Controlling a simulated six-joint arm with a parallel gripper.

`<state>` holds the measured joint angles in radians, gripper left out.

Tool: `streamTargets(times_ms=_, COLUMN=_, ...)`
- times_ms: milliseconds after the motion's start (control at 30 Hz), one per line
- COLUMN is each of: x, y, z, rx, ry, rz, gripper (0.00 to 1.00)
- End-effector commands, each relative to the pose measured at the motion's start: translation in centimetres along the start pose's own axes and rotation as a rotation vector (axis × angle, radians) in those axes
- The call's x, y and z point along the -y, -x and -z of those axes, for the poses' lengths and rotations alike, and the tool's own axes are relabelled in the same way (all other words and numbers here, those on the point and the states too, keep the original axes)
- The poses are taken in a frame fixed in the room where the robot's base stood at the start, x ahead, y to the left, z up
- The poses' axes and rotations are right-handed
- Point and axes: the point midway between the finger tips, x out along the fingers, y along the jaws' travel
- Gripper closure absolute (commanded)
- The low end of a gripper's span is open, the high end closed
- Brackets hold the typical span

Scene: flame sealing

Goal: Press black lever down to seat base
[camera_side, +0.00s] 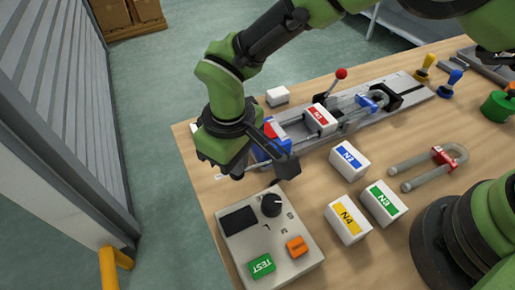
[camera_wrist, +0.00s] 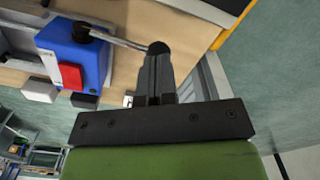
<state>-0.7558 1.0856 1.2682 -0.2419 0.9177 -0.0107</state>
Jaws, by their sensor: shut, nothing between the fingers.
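The black lever shows in the wrist view as a thin metal rod with a black knob (camera_wrist: 158,48), reaching right from a blue block (camera_wrist: 75,50) with a red part on its front. My gripper (camera_wrist: 156,58) is shut and empty. Its fingertips overlap the knob in the wrist view; I cannot tell whether they touch it. In the side view, my dark gripper body (camera_side: 286,163) is at the left end of the metal fixture and partly covers the blue block (camera_side: 272,148).
A box labelled N1 (camera_side: 318,120) sits in the fixture near a red-knobbed lever (camera_side: 341,73). Boxes N2 (camera_side: 350,160), N3 (camera_side: 383,203) and N4 (camera_side: 347,219) stand in front. A control box (camera_side: 285,262) with a TEST button is close at the front left.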

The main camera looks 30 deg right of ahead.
Motion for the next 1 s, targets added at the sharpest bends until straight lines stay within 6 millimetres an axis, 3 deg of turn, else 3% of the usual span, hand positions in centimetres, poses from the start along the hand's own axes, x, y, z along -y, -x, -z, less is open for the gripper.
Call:
streamTargets(times_ms=500, x=0.0, y=-0.3, z=0.0, rx=0.001, ry=0.0, rz=-0.001, gripper=1.0)
streamTargets(times_ms=1000, x=-0.4, y=2.6, z=-0.2, rx=-0.001, ry=0.0, rz=0.0, gripper=1.0)
